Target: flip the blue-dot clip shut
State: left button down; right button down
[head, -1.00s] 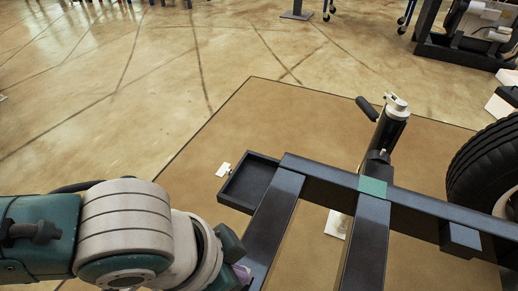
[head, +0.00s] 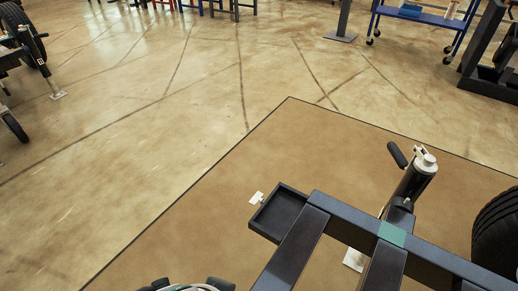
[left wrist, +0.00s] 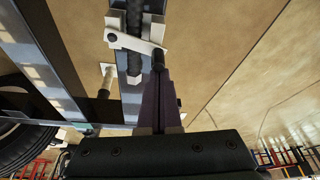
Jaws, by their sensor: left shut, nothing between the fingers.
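In the left wrist view a white clip lever (left wrist: 138,43) lies across a black ribbed strand (left wrist: 134,22) at a pale bracket on the dark beam. A short dark peg or tip shows at the lever's right end. I see no blue dot, so I cannot tell which clip this is. My left gripper (left wrist: 159,84) is shut and empty, its dark purple fingers pointing at that lever end. I cannot tell if they touch it. In the head view only the top of my left arm shows at the bottom edge. My right gripper is not in view.
The dark frame (head: 340,222) has a teal patch (head: 391,234), a shallow black tray (head: 278,213) and a crank-handled jack post (head: 412,183). A tyre (head: 497,235) stands at right. A blue cart (head: 425,17) is far back. The floor at left is mostly clear.

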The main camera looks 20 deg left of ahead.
pick_arm(q)
jog(key=shift+d, duration=0.1)
jog(key=shift+s+d, duration=0.35)
jog(key=shift+d, duration=0.25)
